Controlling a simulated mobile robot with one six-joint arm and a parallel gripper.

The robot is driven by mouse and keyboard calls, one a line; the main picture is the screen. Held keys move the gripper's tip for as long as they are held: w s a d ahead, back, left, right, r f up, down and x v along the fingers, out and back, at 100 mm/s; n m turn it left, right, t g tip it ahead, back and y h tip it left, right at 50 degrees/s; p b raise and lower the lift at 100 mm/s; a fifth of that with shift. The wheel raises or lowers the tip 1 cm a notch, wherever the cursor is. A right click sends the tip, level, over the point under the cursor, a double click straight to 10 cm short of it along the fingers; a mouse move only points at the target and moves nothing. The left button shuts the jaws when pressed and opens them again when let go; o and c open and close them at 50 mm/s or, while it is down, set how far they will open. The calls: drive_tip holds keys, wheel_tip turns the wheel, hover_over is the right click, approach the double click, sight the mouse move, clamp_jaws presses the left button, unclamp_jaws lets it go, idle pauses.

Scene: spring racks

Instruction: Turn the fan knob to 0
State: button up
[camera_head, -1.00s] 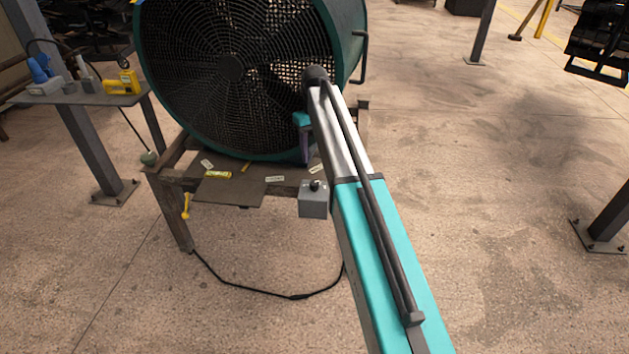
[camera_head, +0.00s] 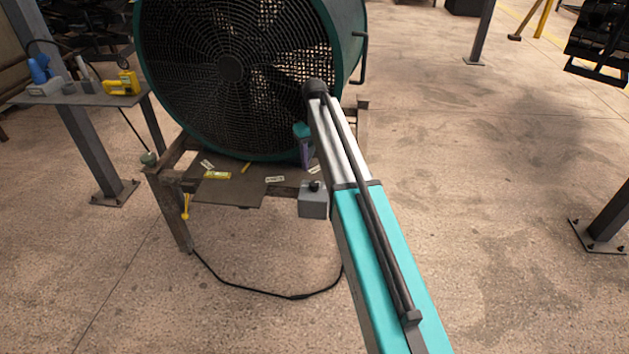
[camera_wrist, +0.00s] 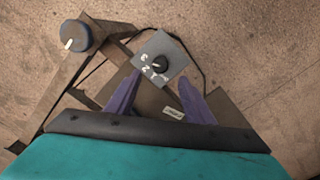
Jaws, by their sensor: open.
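The fan knob (camera_wrist: 159,64) is a small black dial on top of a grey control box (camera_wrist: 177,56), with white numbers printed beside it. The digits 2 and 3 look readable; the knob's exact setting is too small to tell. In the head view the knob (camera_head: 314,186) sits on the grey box (camera_head: 313,204) at the front of the fan stand. My gripper (camera_wrist: 160,85) is open, its two purple fingers apart, with the box and knob beyond the tips between them. In the head view my gripper (camera_head: 306,155) is partly hidden by my arm, above and behind the box.
The large green fan (camera_head: 230,68) stands right behind my gripper on a stand with a dark plate (camera_head: 228,190). A side table (camera_head: 85,97) with tools is at left. A black cable (camera_head: 270,292) lies on the floor. Open floor lies right.

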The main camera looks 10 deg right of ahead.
sight(315, 183)
wheel_tip(315, 183, down, 9)
drive_tip(key=shift+f, duration=0.15)
idle(0.4)
drive_tip(key=c, duration=1)
drive_tip(key=shift+c, duration=0.2)
